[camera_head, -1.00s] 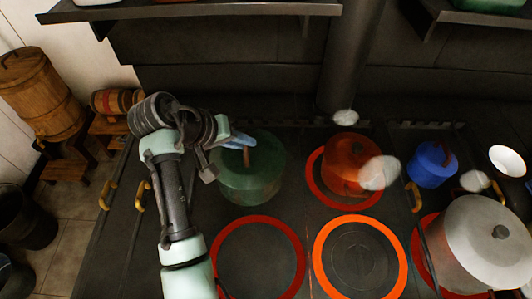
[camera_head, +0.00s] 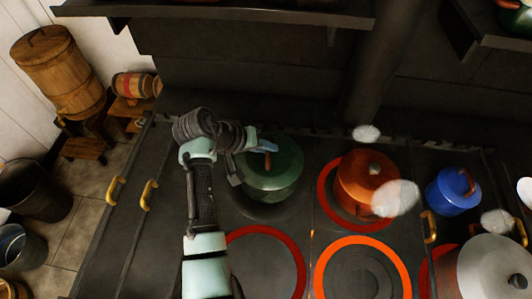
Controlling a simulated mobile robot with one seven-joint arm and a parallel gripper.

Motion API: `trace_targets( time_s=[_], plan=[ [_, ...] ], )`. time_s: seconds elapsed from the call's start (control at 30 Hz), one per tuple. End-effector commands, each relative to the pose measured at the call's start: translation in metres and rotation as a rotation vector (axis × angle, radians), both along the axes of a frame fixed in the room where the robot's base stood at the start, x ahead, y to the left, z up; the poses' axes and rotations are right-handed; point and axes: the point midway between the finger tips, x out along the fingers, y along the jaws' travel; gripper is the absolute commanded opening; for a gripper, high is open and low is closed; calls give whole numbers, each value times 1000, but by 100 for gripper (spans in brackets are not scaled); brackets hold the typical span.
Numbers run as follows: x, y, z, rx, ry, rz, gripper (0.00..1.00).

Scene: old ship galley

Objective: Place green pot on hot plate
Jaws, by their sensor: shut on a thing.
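The green pot (camera_head: 278,176) is at the back left of the stove, with a brown handle (camera_head: 268,159) on top. My gripper (camera_head: 262,149) is shut on that handle from the left. A dark round area shows below the pot's near side, and the pot looks raised a little above it. Front hot plates with a red ring (camera_head: 297,255) and a bright orange ring (camera_head: 401,268) are bare. My arm partly hides the left side of the red-ringed plate. The fingertips are small in this view.
An orange pot (camera_head: 357,177) stands on a red-ringed plate right of the green pot. A blue pot (camera_head: 451,196) and a large pale pot (camera_head: 495,268) are farther right. White puffs float near the orange pot. A shelf (camera_head: 220,12) overhangs the back.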

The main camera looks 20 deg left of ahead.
Motion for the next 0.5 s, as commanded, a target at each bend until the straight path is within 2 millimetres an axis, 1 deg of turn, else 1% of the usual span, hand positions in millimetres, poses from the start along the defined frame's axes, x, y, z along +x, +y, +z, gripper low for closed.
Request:
trace_targets(
  time_s=[0.13, 0.23, 0.5],
  plan=[
    [0, 0, -17, -3, -2, 2, 0],
    [1, 1, -26, -1, -4, 2, 0],
    [1, 1, -29, 1, -7, 2, 0]
  ],
)
